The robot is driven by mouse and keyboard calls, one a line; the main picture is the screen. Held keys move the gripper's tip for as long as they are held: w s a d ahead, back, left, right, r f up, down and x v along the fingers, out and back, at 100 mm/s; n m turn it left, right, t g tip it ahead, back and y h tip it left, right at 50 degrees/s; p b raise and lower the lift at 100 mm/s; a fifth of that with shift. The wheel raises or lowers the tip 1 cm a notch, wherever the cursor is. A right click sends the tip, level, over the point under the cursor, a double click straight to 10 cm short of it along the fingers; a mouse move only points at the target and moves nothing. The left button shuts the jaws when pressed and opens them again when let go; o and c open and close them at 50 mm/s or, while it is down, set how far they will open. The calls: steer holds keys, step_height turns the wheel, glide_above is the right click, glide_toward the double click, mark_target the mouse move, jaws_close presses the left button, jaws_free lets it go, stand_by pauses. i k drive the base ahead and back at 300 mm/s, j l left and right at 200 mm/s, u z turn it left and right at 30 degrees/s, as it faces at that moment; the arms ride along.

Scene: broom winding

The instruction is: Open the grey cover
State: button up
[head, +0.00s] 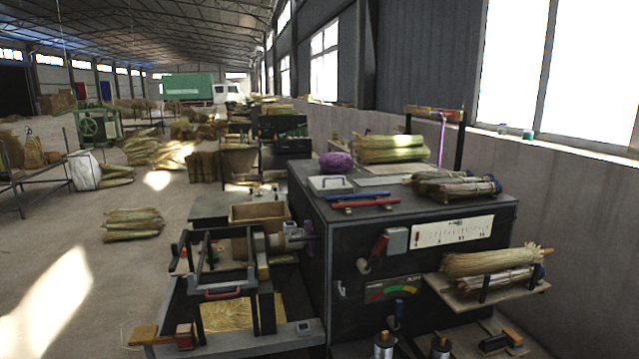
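A dark grey barred frame (238,312) with a red handle (222,293) stands upright at the left side of the dark machine cabinet (345,265). It looks like a hinged guard and may be the grey cover, but I cannot be sure. Straw-coloured material (272,308) shows behind and below its bars. My gripper is not in view.
Broom bundles (390,149) and a purple roll (336,162) lie on the cabinet top. A side shelf (490,290) with more bundles juts out at the right. Metal cylinders (383,346) stand low in front. The floor at left (110,290) is mostly clear.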

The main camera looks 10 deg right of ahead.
mark_target(322, 186)
steer(key=i+j, duration=0.15)
steer(key=i, duration=0.25)
steer(key=i+j, duration=0.2)
steer(key=i, duration=0.2)
steer(key=l+z, duration=0.05)
